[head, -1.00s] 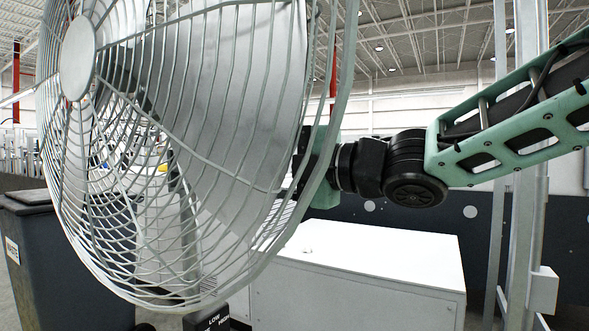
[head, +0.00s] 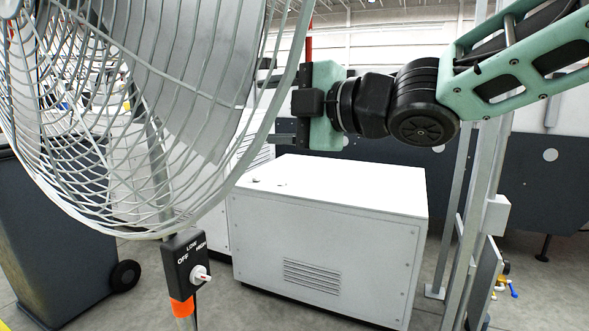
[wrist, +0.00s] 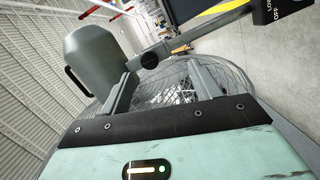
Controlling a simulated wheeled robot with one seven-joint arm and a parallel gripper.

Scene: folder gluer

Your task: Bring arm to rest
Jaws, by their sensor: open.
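My gripper (head: 272,100) is at the centre of the head view, pointing left, just past the right rim of the large wire-caged fan (head: 190,95). Its two fingers stand apart with nothing between them, partly hidden by the cage. In the wrist view, my gripper (wrist: 165,78) is also open and empty, with the fan cage (wrist: 180,90) beyond the fingers. I cannot tell how much space lies between the fingers and the cage. My arm reaches in from the upper right.
A switch box (head: 186,262) marked OFF, LOW and HIGH is on the fan's stand. A white cabinet (head: 325,235) stands below my gripper. A dark bin (head: 50,240) is at left, a metal post (head: 470,200) at right. Bare floor shows in front.

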